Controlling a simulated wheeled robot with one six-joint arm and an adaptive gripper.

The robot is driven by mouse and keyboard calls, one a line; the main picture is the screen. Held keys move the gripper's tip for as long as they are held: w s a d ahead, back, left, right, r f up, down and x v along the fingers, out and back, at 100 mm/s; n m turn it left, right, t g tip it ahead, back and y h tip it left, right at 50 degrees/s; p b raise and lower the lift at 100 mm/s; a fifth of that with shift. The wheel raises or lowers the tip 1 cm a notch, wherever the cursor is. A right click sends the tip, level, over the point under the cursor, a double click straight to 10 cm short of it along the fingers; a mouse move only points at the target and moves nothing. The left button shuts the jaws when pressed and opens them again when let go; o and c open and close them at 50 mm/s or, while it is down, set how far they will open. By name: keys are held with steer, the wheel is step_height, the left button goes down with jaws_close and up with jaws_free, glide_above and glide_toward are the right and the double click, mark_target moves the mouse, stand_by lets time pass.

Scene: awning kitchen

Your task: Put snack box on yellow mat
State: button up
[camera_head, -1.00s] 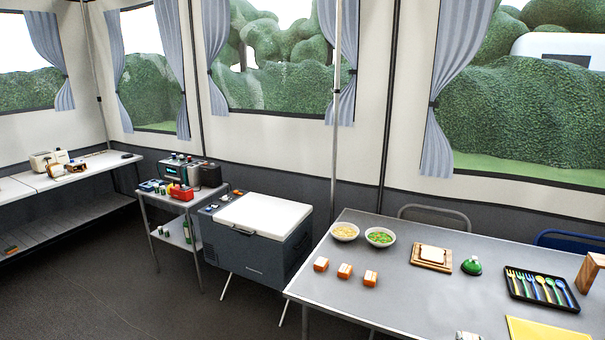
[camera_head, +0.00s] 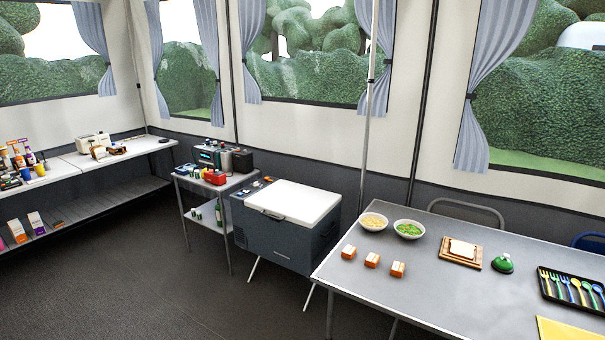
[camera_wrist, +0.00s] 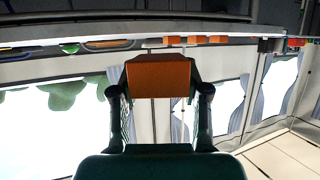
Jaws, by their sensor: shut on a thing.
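The yellow mat (camera_head: 572,331) lies on the grey table at the lower right of the head view, cut off by the picture's edge. My gripper (camera_wrist: 160,82) shows in the wrist view only. Its two fingers are closed on the sides of an orange-brown box (camera_wrist: 158,76), which I take for the snack box. The held box is away from the table surface in that view. The head view shows neither my gripper nor the held box.
On the table (camera_head: 440,298) are three small orange-and-white boxes (camera_head: 371,260), two bowls (camera_head: 409,229), bread on a board (camera_head: 461,251), a green domed item (camera_head: 502,263) and a black cutlery tray (camera_head: 573,289). A cooler (camera_head: 288,220) stands left of it. The dark floor at left is clear.

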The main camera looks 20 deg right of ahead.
steer(key=a+f+n+t+y, duration=0.1)
steer(key=a+f+n+y, duration=0.2)
steer(key=a, duration=1.2)
steer(key=s+a+f+n+y, duration=0.1)
steer(key=a+f+n+y, duration=0.2)
steer(key=a+f, duration=0.6)
steer(key=a, duration=0.5)
steer(key=shift+s+a+f+t+y, duration=0.2)
steer(key=shift+a+f+t+y, duration=0.15)
steer(key=shift+f+t+y, duration=0.05)
steer(key=shift+s, duration=0.15)
